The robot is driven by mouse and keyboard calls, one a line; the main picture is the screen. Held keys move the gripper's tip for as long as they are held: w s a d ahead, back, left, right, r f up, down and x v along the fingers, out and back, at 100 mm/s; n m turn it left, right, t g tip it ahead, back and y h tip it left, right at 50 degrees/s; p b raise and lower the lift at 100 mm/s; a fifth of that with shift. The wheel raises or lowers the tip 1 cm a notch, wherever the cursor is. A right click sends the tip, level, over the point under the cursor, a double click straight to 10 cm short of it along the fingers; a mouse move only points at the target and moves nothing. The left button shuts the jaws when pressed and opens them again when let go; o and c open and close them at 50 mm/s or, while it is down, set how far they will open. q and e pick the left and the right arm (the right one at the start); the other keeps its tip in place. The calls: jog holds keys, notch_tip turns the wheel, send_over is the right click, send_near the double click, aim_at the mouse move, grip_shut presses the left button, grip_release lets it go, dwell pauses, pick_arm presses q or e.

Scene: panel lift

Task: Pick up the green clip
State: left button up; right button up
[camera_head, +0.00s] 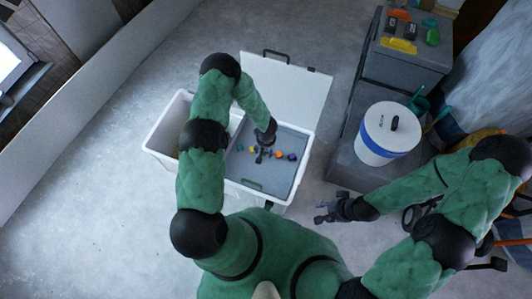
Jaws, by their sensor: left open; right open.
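My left gripper (261,156) is open and hangs over the grey panel (276,175) inside the white box, among a row of small coloured pieces. A small green-teal piece (240,147), which looks like the green clip, lies at the left end of the row, just left of the gripper. A yellow piece (252,149) is close beside the gripper, and an orange piece (278,155) and a purple piece (292,157) lie to its right. I cannot tell whether the fingers touch any piece. My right gripper (320,212) is open and empty over the floor.
The white box (305,160) has a raised lid (288,88) behind it. A dark cabinet (385,65) at the right bears orange, yellow and green items. A white and blue drum (388,135) stands on a low grey step. The floor at the left is clear.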

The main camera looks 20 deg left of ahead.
pick_arm(q)
jog(key=w+a+f+n, duration=0.1)
jog(key=w+f, duration=0.1)
jog(key=w, duration=0.2)
jog(key=b, duration=0.3)
send_over(267, 153)
jog(key=shift+n+h, duration=0.3)
jog(key=shift+n, duration=0.1)
notch_tip(267, 153, down, 7)
jog(key=shift+a+r, duration=0.1)
jog(key=shift+r, duration=0.05)
jog(key=shift+w+a+f+b, duration=0.15)
jog(key=shift+f+b, duration=0.35)
jog(key=shift+f, duration=0.35)
jog(key=shift+a+f+b, duration=0.1)
jog(key=shift+f+b, duration=0.35)
jog(key=shift+f, duration=0.4)
jog(key=shift+w+a+f+b, duration=0.15)
jog(key=shift+f+b, duration=0.35)
jog(key=shift+f, duration=0.35)
jog(key=shift+r, duration=0.1)
jog(key=c, duration=0.9)
